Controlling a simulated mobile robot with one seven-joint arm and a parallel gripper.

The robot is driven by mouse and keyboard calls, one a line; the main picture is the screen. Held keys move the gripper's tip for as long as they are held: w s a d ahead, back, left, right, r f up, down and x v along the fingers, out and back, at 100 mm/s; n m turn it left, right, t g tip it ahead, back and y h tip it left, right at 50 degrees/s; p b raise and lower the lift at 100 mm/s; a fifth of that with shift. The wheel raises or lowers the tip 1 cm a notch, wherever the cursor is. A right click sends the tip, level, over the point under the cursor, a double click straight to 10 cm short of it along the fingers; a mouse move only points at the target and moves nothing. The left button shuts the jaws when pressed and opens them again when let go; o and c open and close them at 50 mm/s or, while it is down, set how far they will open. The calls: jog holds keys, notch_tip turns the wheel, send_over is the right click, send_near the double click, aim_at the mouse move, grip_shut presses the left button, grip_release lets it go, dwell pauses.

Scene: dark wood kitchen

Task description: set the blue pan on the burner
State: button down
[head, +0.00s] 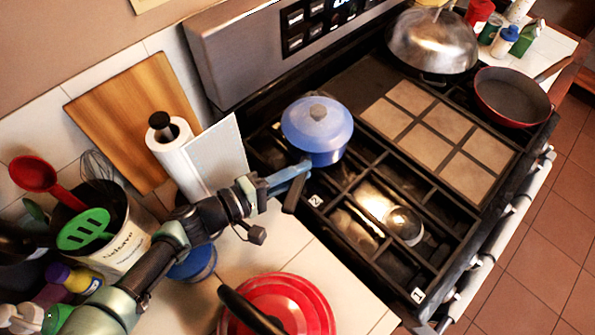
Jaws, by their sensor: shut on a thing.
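The blue pan (322,152) is round, with a domed blue lid and a grey knob. It appears upright at the stove's left rear. Whether it rests on the grate or hangs just above it is not clear. My gripper (294,184) is at the pan's lower left, shut on its handle, which is partly hidden by the fingers. A burner (403,222) with a bright reflection shows under the black grates at the front left of the stove. Any burner beneath the pan is hidden.
A red lidded pot (307,306) stands on the counter in front. A paper towel roll (168,150) and white board (221,155) stand left of the stove. A tiled griddle (430,150), red-rimmed pan (512,97) and metal dome (432,42) occupy its right side. The front left grates are clear.

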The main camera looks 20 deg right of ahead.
dwell(0.3)
jog(key=c, duration=1.2)
grip_release()
jog(key=shift+f, duration=0.2)
jog(key=shift+c, duration=0.2)
jog(key=o, duration=0.4)
jog(key=shift+o, duration=0.2)
jog(key=shift+r, duration=0.25)
jog(key=b+v, duration=0.1)
jog(key=v, duration=0.6)
jog(key=shift+a, duration=0.3)
jog(key=shift+s, duration=0.1)
